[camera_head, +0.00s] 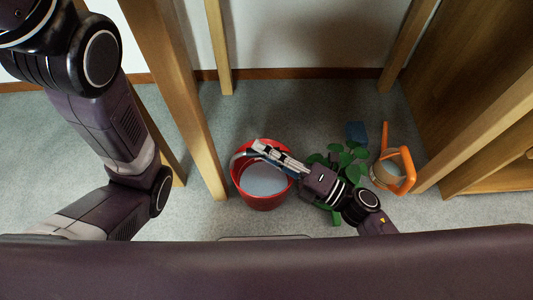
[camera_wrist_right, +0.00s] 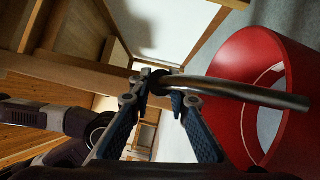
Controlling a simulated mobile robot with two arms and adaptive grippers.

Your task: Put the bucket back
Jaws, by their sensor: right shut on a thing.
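A red bucket (camera_head: 263,198) with a pale inside stands on the grey carpet in the head view, in the middle between the timber posts. My right gripper (camera_head: 254,149) reaches over the bucket's rim from the right and is shut on its metal handle. In the right wrist view the two fingers (camera_wrist_right: 160,88) close around the curved handle (camera_wrist_right: 240,90), and the red bucket wall (camera_wrist_right: 250,65) fills the right side. Whether the bucket touches the floor is hard to tell. My left arm shows at the left of the head view, but its gripper is not visible.
A green leafy plant (camera_head: 345,160), a small blue object (camera_head: 355,131) and an orange-handled container (camera_head: 402,165) stand right of the bucket. Timber posts (camera_head: 190,100) rise to the left, with others behind and right. A wooden cabinet (camera_head: 480,70) is at the right. Carpet behind the bucket is clear.

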